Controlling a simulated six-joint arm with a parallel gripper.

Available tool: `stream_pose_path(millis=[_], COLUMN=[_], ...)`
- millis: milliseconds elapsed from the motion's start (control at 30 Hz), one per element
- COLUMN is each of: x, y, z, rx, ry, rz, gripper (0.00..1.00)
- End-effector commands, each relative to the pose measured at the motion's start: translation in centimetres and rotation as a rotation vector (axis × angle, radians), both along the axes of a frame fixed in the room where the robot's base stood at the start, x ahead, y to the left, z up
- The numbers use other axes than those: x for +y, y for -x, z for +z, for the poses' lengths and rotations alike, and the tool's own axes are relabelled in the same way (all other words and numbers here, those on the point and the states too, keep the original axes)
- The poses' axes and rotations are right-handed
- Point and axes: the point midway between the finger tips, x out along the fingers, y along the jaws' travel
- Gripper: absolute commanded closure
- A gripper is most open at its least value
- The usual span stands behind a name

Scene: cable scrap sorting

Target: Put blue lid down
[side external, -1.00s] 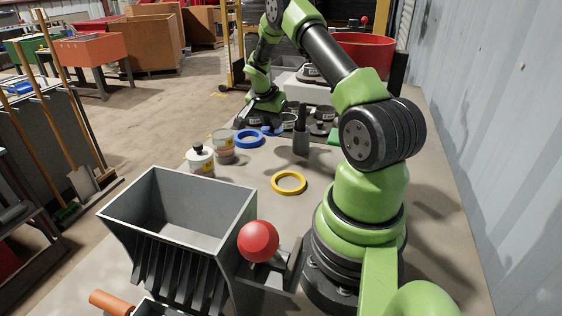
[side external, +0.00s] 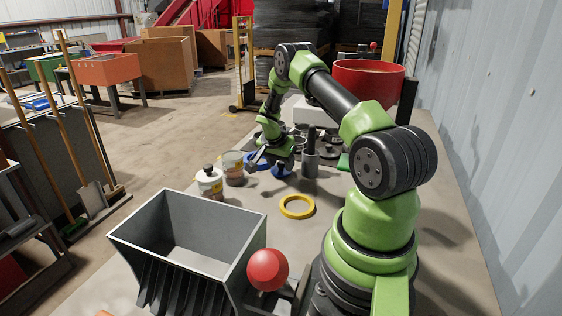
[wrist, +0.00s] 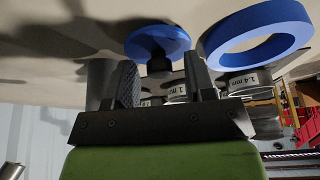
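The blue lid (wrist: 157,41) is a round disc with a black knob. In the wrist view the picture is upside down, and the lid appears flat on the table with its knob towards the gripper. The knob looks clear of both fingers. Exact finger contact is too small to judge in the side view.
A blue ring (wrist: 214,50) lies close beside the lid. Labelled round containers (wrist: 247,82) stand nearby. A grey cylinder (side external: 310,164), tubs (side external: 233,176), a white bottle (side external: 209,184) and a yellow ring (side external: 297,217) are around. A grey hopper (side external: 145,238) stands in front.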

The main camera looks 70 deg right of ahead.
Motion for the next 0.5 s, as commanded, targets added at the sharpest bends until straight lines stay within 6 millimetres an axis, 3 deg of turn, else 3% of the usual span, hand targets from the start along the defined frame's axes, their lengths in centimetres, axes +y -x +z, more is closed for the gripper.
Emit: stream_pose_path(millis=[267, 500], x=[0.0, 1.1], y=[0.0, -0.3], z=[0.2, 3.3], rx=[-0.001, -0.002], ry=[0.001, 0.002], rz=[0.000, 0.002], gripper=[0.51, 0.51])
